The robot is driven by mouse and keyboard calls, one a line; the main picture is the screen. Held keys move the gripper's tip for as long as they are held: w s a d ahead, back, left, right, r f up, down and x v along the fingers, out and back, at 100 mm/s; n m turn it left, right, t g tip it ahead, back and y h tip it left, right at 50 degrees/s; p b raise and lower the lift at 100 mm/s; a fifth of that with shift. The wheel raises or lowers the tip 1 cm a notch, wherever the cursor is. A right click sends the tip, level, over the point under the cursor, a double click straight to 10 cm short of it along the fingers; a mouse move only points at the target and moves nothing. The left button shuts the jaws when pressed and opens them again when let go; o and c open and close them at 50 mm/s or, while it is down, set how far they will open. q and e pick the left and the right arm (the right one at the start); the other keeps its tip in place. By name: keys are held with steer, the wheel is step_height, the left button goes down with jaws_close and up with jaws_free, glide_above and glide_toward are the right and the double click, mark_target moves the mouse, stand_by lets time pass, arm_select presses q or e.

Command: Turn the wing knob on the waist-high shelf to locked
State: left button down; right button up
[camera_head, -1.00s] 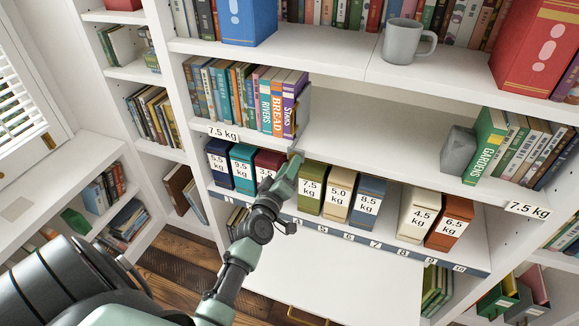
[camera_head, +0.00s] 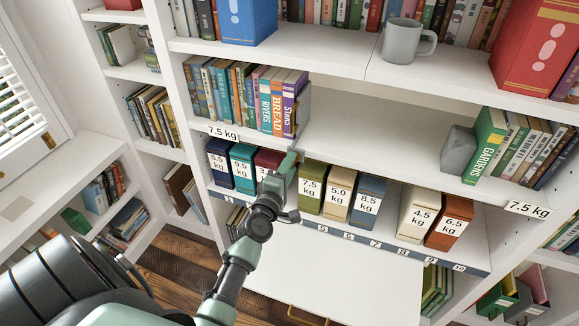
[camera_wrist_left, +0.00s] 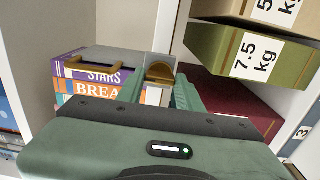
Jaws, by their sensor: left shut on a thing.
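The brass wing knob (camera_wrist_left: 160,73) shows between the fingers of my left gripper (camera_wrist_left: 158,88) in the left wrist view. Its lower part is hidden by the gripper body, and I cannot read any locked mark. In the head view my left gripper (camera_head: 293,160) reaches up to the front edge of the waist-high shelf (camera_head: 360,150), just below the right end of a row of books. The gripper is shut on the knob. The knob itself is mostly hidden there. My right gripper is not in view.
Weight-labelled boxes stand below the shelf, including a maroon one (camera_head: 268,160) beside my gripper and an olive one (camera_head: 311,187) to its right. Books with a grey bookend (camera_head: 303,105) stand above. The shelf's middle is clear up to a grey stone-like object (camera_head: 458,150).

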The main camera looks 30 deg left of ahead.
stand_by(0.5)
arm_select(q)
steer(key=c, duration=0.9)
jaws_free()
steer(key=b+v, duration=0.1)
steer(key=v, duration=0.6)
steer(key=shift+s+d, duration=0.1)
steer(key=shift+s, duration=0.3)
